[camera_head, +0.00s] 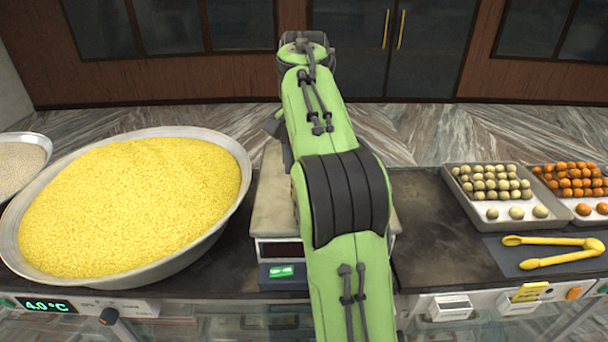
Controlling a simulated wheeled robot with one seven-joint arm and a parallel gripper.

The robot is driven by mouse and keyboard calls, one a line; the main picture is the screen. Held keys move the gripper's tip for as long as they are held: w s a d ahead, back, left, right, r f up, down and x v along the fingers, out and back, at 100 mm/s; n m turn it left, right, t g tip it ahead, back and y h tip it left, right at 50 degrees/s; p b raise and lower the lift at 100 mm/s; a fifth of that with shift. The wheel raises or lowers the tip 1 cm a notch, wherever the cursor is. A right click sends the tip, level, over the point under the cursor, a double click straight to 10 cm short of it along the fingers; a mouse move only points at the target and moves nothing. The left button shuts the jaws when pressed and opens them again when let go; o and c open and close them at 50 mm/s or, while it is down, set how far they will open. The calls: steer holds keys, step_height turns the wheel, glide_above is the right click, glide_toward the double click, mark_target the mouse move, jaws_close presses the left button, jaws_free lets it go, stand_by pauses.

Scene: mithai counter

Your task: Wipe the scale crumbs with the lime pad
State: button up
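The scale has a pale, worn top plate (272,212) at the middle of the counter, left of and partly behind my green arm. A small dark blue box with a lit green readout (282,271) sits at its front. My arm covers much of the plate, and I make out no crumbs on the part that shows. I see no lime pad that I can tell apart from my arm. My gripper is hidden behind the arm, so its fingers and anything in them do not show.
A wide metal bowl of yellow grains (236,150) fills the left. At the right stand a tray of pale sweets (475,212) and a tray of orange sweets (572,218). Yellow tongs (560,260) lie on a dark mat before them. Counter between scale and trays is clear.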

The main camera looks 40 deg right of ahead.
steer(key=shift+r, duration=0.1)
steer(key=shift+r, duration=1.5)
steer(key=shift+f, duration=0.1)
